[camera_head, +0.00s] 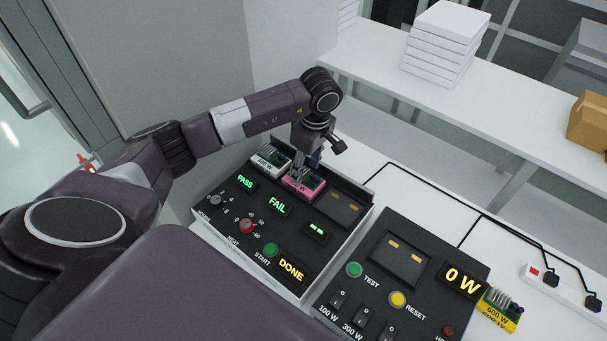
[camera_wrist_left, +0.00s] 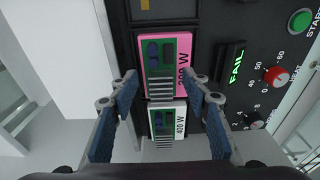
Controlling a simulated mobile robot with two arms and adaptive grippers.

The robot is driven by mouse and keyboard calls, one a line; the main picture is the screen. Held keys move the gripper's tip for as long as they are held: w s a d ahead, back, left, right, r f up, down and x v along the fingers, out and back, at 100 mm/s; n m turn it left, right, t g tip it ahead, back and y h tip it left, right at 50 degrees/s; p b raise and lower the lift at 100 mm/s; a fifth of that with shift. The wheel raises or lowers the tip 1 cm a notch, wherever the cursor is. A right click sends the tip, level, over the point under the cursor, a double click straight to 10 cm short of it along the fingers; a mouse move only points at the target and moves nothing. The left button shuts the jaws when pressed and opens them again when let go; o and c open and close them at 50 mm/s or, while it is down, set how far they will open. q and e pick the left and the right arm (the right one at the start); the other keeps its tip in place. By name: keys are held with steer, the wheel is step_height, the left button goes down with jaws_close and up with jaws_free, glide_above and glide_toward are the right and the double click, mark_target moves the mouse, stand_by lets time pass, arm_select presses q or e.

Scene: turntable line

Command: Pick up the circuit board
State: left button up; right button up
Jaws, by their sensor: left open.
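A circuit board on a pink base (camera_head: 303,186) sits in the middle slot of the left control box, above the green FAIL display. In the left wrist view the pink board (camera_wrist_left: 168,58) has a green top with silver fins; a fingertip partly covers its watt label. A white-based board (camera_head: 270,160) marked 400 W sits beside it, above PASS; it also shows in the left wrist view (camera_wrist_left: 168,124). A yellow board (camera_head: 498,310) marked 600 W lies right of the other box. My left gripper (camera_wrist_left: 162,88) is open, above the pink and white boards, its fingers on either side. Contact cannot be told.
The left control box (camera_head: 235,222) has a third, empty slot (camera_head: 338,207), knobs and a DONE display. The right test box (camera_head: 385,290) reads 0 W, its slot empty. Black cables run to a power strip (camera_head: 567,296). White boxes (camera_head: 440,45) stand on the rear shelf.

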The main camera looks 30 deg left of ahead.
arm_select(q)
steer(key=shift+f, duration=0.35)
steer(key=shift+c, duration=0.4)
jaws_close()
steer(key=shift+r, duration=0.15)
